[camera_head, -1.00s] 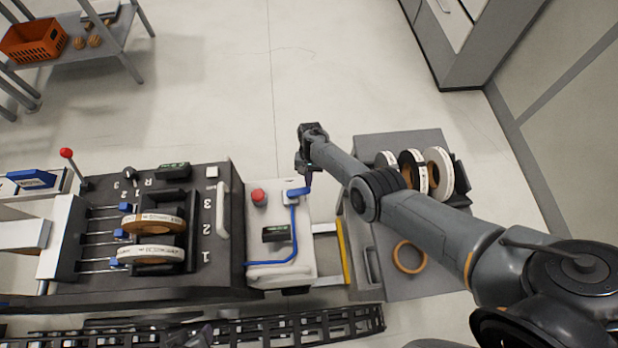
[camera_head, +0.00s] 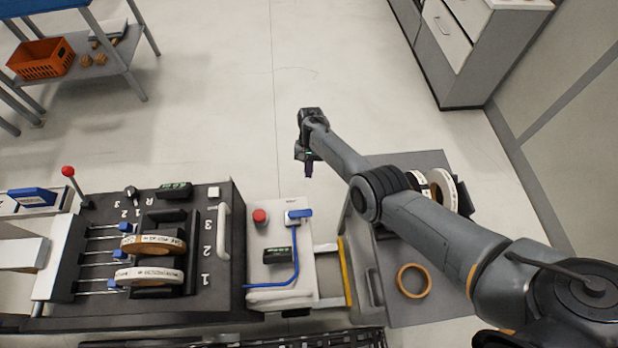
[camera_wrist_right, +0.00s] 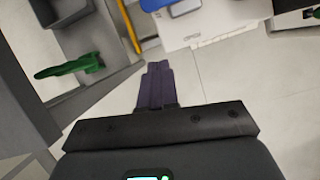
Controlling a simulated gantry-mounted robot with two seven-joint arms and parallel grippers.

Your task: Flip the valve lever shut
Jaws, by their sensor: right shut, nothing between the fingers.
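The blue valve lever (camera_head: 299,213) is on the white box (camera_head: 266,235) at the centre, lying roughly crosswise above a blue hose (camera_head: 296,262). My right gripper (camera_head: 308,172) is above the lever in the head picture, with a visible gap between its tips and the lever. Its purple fingers (camera_wrist_right: 156,84) are together and empty in the wrist view. A blue part (camera_wrist_right: 158,4) at the top edge of the wrist view is cut off, so I cannot tell whether it is the lever. My left gripper is not in view.
A red button (camera_head: 260,216) and a dark display (camera_head: 277,256) are on the white box. A black machine with tape rolls (camera_head: 150,276) stands left. A grey cart (camera_head: 440,300) stands right under my arm. Open floor lies beyond.

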